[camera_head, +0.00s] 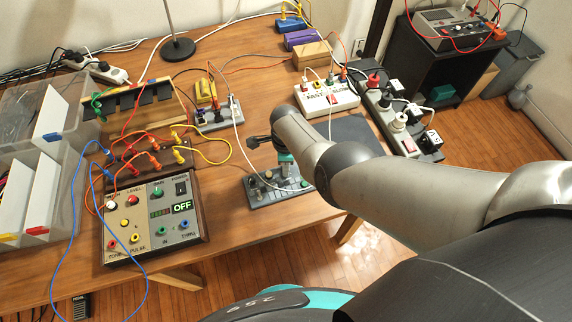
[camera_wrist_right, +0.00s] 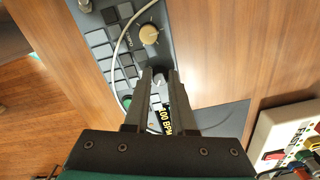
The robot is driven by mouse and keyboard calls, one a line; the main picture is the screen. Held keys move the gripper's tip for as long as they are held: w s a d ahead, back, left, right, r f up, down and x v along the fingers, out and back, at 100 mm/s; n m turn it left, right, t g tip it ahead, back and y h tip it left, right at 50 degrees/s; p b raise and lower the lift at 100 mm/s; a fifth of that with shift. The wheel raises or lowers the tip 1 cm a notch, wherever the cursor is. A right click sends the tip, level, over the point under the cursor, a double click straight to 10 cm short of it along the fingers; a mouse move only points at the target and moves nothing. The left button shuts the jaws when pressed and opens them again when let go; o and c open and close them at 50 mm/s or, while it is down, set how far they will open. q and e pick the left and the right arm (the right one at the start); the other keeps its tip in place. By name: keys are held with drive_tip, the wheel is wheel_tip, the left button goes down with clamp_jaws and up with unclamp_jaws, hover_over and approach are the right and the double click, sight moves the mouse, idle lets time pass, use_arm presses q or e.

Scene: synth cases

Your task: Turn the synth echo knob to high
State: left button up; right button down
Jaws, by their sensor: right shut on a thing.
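The grey synth (camera_head: 262,195) lies at the table's front edge in the head view. It also shows in the right wrist view (camera_wrist_right: 101,22), with grey pads and a cream knob (camera_wrist_right: 149,34). My right gripper (camera_head: 289,174) points down over the synth. In the wrist view its fingers (camera_wrist_right: 158,80) are shut on a small pale knob, mostly hidden between the tips. The cream knob stands apart, beyond the fingertips. A yellow "100 BPM" display shows between the fingers. I cannot read the echo label or the held knob's setting. My left gripper is out of view.
A white cable (camera_wrist_right: 121,42) crosses the synth. A panel reading OFF (camera_head: 138,241) stands left, with orange, yellow and blue leads near it. A white FAST/SLOW box (camera_head: 325,99) and a power strip (camera_head: 394,127) stand behind right. Clear bins (camera_head: 75,122) stand far left.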

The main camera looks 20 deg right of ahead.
drive_tip(key=shift+w+m, duration=0.1)
drive_tip(key=shift+m, duration=1.4)
drive_tip(key=c, duration=0.7)
unclamp_jaws()
drive_tip(key=shift+c, duration=0.2)
drive_tip(key=shift+r, duration=0.1)
wheel_tip(320, 180, up, 15)
drive_tip(key=p, duration=1.4)
drive_tip(key=shift+s+p, duration=0.25)
drive_tip(key=shift+p, duration=0.1)
